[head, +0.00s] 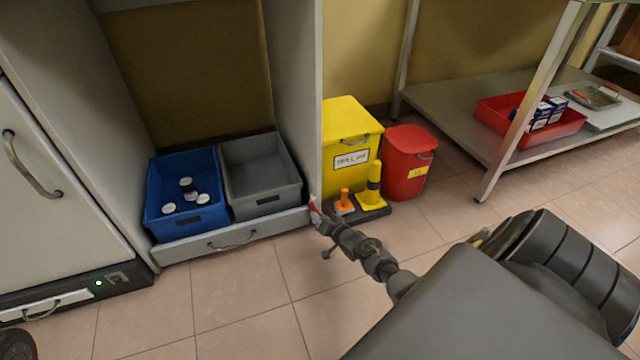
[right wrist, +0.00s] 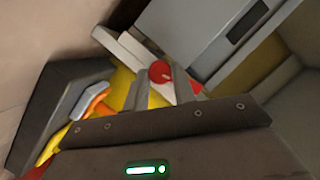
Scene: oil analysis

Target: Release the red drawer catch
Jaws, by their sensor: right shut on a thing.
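The red drawer catch (head: 314,208) sits at the right end of the low grey drawer front (head: 282,226), beside the cabinet's side panel. My right gripper (head: 322,219) reaches it from the right and is shut on it. In the right wrist view the round red knob of the catch (right wrist: 161,73) shows at the fingertips of my right gripper (right wrist: 158,90). The fingers hide part of the catch. The drawer has a curved metal handle (head: 232,243) and looks shut. My left gripper is not in view.
A blue bin (head: 155,215) with several white-capped containers and an empty grey bin (head: 290,190) stand above the drawer. Right of the catch are a yellow bin (head: 346,118), a red bin (head: 405,160), an orange cone (head: 344,198) and a yellow post (head: 374,182). Floor in front is clear.

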